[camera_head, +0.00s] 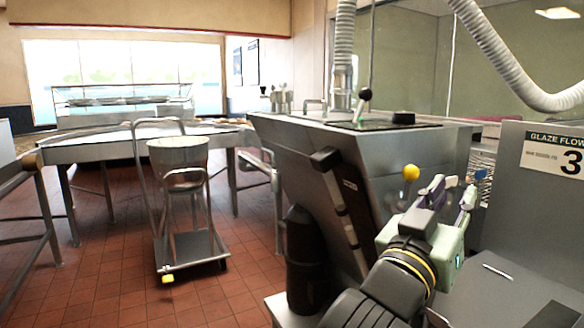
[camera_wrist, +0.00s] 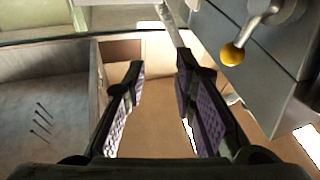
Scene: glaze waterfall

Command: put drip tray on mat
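I cannot pick out the drip tray for certain in either view. A flat dark patch (camera_head: 556,316) lies on the grey surface at the lower right of the head view, cut off by the edge. It may be the mat, but I cannot tell. My gripper (camera_head: 453,190) is raised in front of the grey machine, at its right side. In the wrist view my gripper (camera_wrist: 160,70) has its two purple-padded fingers apart, with nothing seen between them. A brown surface shows beyond the fingers.
The grey machine (camera_head: 340,150) has a yellow-knobbed lever (camera_head: 411,172), whose knob (camera_wrist: 232,54) is near my gripper's right finger. A cabinet (camera_head: 540,200) marked 3 stands right. A cart with a bucket (camera_head: 178,152) stands left on open tiled floor. Several thin dark pins (camera_wrist: 42,120) show left.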

